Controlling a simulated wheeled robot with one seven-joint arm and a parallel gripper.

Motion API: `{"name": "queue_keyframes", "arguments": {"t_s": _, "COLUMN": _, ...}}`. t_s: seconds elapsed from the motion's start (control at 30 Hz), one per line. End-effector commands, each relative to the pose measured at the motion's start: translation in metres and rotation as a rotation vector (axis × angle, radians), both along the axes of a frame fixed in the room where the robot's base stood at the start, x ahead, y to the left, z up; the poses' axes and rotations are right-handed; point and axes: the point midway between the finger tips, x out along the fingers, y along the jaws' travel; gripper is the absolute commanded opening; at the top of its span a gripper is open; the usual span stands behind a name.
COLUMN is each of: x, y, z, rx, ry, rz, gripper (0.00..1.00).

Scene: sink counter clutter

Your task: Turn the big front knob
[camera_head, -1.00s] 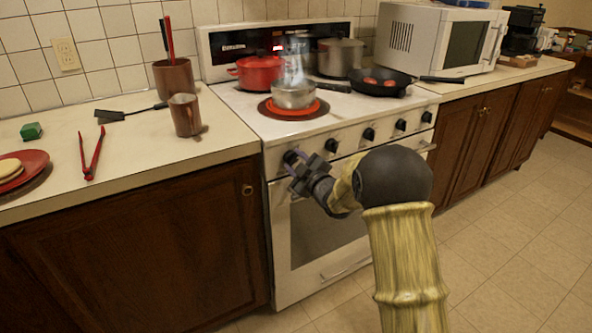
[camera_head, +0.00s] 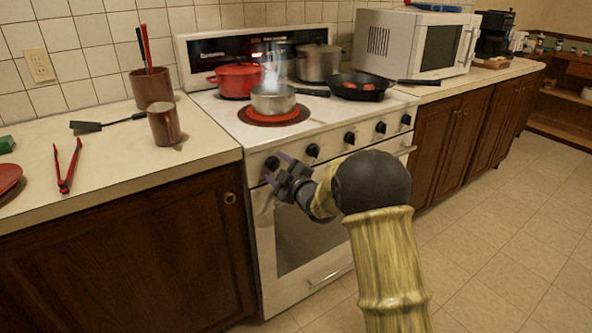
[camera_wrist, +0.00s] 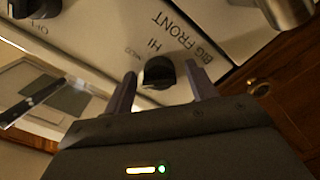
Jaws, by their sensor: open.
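The big front knob (camera_wrist: 158,72) is black and sits on the white stove panel, beside printed words "BIG FRONT" and "HI" in the wrist view. In the head view the knob (camera_head: 271,163) is the leftmost on the stove front. My gripper (camera_wrist: 160,92) is open, with one finger on each side of the knob in the wrist picture. In the head view my gripper (camera_head: 275,172) is just in front of and below the knob. I cannot tell whether the fingers touch it.
A steaming small pot (camera_head: 273,99) stands on a glowing red burner. A red pot (camera_head: 236,80), a steel pot (camera_head: 319,63) and a black pan (camera_head: 358,87) share the stovetop. Several other knobs line the panel to the right. The floor (camera_head: 490,235) at right is clear.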

Motion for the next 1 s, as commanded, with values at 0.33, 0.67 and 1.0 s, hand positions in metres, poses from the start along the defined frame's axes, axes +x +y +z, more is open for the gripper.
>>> {"name": "queue_keyframes", "arguments": {"t_s": 0.33, "x": 0.0006, "y": -0.0001, "z": 0.0063, "rx": 0.082, "ry": 0.050, "rz": -0.001, "gripper": 0.58}}
{"name": "queue_keyframes", "arguments": {"t_s": 0.67, "x": 0.0002, "y": -0.0003, "z": 0.0061, "rx": 0.310, "ry": 0.207, "rz": -0.003, "gripper": 0.58}}
{"name": "queue_keyframes", "arguments": {"t_s": 1.0, "x": -0.0004, "y": 0.0010, "z": 0.0062, "rx": 0.557, "ry": 0.374, "rz": -0.002, "gripper": 0.58}}
